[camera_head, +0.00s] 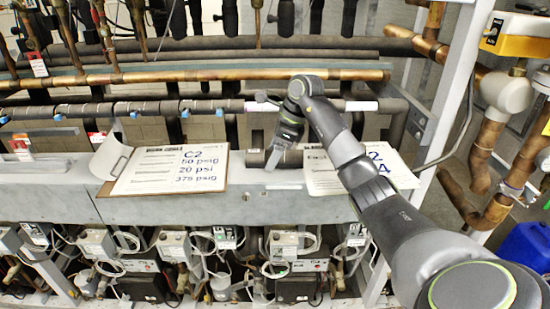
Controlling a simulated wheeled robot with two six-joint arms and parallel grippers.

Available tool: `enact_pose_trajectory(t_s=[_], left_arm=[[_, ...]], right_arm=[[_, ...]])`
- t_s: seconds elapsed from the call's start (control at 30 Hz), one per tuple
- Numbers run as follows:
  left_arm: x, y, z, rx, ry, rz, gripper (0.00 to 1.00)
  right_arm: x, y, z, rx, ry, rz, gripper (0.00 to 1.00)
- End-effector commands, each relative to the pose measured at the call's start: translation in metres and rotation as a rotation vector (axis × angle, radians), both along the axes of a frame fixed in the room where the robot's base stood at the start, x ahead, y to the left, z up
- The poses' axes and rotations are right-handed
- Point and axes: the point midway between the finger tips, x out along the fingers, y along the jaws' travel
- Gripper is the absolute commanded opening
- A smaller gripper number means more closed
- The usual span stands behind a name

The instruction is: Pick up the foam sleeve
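A short dark cylinder, which looks like the foam sleeve (255,158), lies on the grey beam between two paper-covered clipboards. My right gripper (275,158) comes in from the right and points down at the sleeve, covering its middle. One pale grey finger shows in front of the dark piece. The other finger is hidden, so I cannot tell whether the gripper touches or grips the sleeve. My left gripper is not in view.
The left clipboard (172,172) and the right clipboard (325,180) lie on the grey beam (245,207). Copper and black pipes (190,76) run across behind. A grey upright (453,90) stands at right. Wired boxes (175,245) sit below. A blue container (525,250) is at far right.

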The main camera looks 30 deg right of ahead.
Motion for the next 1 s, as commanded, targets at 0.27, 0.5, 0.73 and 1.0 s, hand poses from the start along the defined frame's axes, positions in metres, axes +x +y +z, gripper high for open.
enact_pose_trajectory(t_s=[0.27,0.5,0.73,1.0], left_arm=[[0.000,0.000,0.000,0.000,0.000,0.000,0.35],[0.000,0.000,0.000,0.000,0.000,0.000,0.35],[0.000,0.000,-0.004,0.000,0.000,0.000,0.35],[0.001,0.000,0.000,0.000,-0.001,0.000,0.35]], right_arm=[[0.000,0.000,0.000,0.000,0.000,0.000,0.37],[0.000,0.000,0.000,0.000,0.000,0.000,0.26],[0.000,0.000,0.006,-0.001,-0.002,0.000,0.26],[0.000,0.000,0.061,-0.001,-0.004,0.001,0.26]])
